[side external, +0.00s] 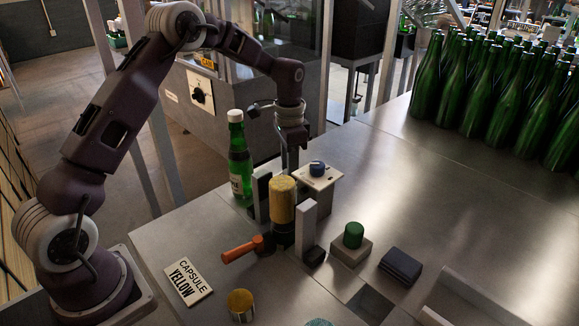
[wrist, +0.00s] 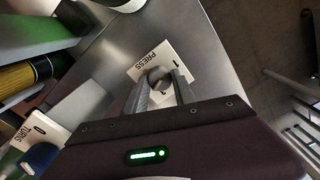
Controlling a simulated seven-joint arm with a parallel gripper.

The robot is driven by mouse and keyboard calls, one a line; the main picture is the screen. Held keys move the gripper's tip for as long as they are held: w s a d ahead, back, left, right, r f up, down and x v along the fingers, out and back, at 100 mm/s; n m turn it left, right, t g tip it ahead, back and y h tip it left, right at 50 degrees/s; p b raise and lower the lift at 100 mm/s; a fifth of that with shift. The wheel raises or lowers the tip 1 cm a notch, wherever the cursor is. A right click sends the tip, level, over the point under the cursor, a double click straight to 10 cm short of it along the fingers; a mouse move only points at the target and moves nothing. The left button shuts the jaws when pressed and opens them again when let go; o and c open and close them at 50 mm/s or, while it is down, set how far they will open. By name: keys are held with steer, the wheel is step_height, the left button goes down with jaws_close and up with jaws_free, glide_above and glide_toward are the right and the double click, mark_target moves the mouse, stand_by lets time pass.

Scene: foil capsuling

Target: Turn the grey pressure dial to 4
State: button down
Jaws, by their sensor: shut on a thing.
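The grey pressure dial (wrist: 157,74) sits on a white plate (wrist: 146,60) marked PRESS in the wrist view. My gripper (wrist: 160,78) has one finger on each side of the dial and is shut on it. A digit like 1 shows near the right finger; another mark below the dial is too small to read, and the dial's setting is unclear. In the side external view my gripper (side external: 291,160) points down behind the blue knob (side external: 317,167), and the grey dial is hidden there.
The blue knob's white plate, marked TURNS, is close to my gripper. A green bottle (side external: 239,160), a yellow-capped post (side external: 283,200) and an orange-handled lever (side external: 243,249) stand nearby. A green button (side external: 353,234) is to the right. Many bottles (side external: 490,90) fill the back right.

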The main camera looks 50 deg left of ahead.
steer(key=shift+m, duration=1.9)
steer(key=c, duration=1)
jaws_free()
steer(key=shift+c, duration=0.2)
step_height(320, 180, up, 7)
steer(key=shift+r, duration=0.1)
